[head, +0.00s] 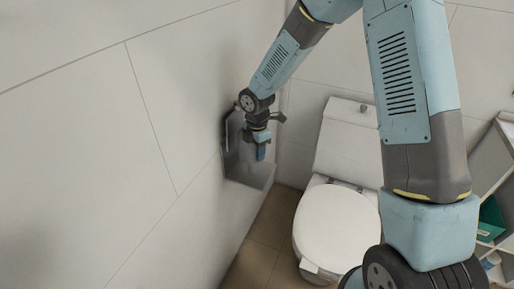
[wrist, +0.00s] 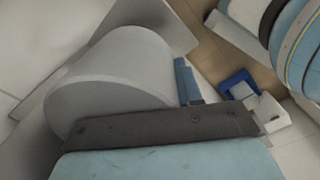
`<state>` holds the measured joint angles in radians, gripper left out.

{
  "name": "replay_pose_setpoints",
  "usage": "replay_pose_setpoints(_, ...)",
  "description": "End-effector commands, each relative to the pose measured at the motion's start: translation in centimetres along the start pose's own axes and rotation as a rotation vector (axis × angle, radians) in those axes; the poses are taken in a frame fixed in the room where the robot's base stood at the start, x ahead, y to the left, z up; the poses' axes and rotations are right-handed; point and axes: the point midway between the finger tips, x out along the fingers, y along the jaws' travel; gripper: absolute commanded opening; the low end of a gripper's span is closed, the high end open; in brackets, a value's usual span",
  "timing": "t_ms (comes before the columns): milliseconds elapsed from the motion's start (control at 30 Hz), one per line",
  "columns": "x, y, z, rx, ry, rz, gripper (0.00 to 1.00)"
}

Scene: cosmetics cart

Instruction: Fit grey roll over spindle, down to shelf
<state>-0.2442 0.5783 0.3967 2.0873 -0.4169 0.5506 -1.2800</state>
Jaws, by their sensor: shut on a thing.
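A grey roll (wrist: 115,82) fills the left half of the wrist view, close against my gripper, with its smooth curved side and a broad pale face showing. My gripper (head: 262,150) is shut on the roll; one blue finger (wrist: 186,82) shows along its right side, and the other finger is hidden. In the head view the gripper points down in front of the grey metal wall shelf (head: 248,171), and the roll cannot be made out there. A grey plate, seemingly part of the shelf (wrist: 158,18), shows behind the roll in the wrist view. I cannot make out the spindle.
The tiled wall (head: 90,150) is close on the left of the gripper. A white toilet (head: 338,222) stands to the right of the shelf, over brown floor tiles (head: 268,225). A white rack (head: 491,165) with a green item (head: 490,216) is at the far right.

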Motion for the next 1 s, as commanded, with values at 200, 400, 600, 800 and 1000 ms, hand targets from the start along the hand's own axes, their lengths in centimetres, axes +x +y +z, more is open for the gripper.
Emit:
replay_pose_setpoints(200, 1.3, 0.0, 0.0, -0.001, 0.0, -0.001, 0.03)
replay_pose_setpoints(400, 2.4, 0.0, -0.1, -0.001, 0.0, -0.001, 0.03)
replay_pose_setpoints(600, 3.5, 0.0, 0.0, -0.001, 0.0, -0.001, 0.03)
replay_pose_setpoints(800, 4.7, 0.0, 0.0, 0.0, 0.0, -0.001, 0.03)
replay_pose_setpoints(1000, 5.8, -0.1, -0.2, -0.003, 0.003, -0.004, 0.03)
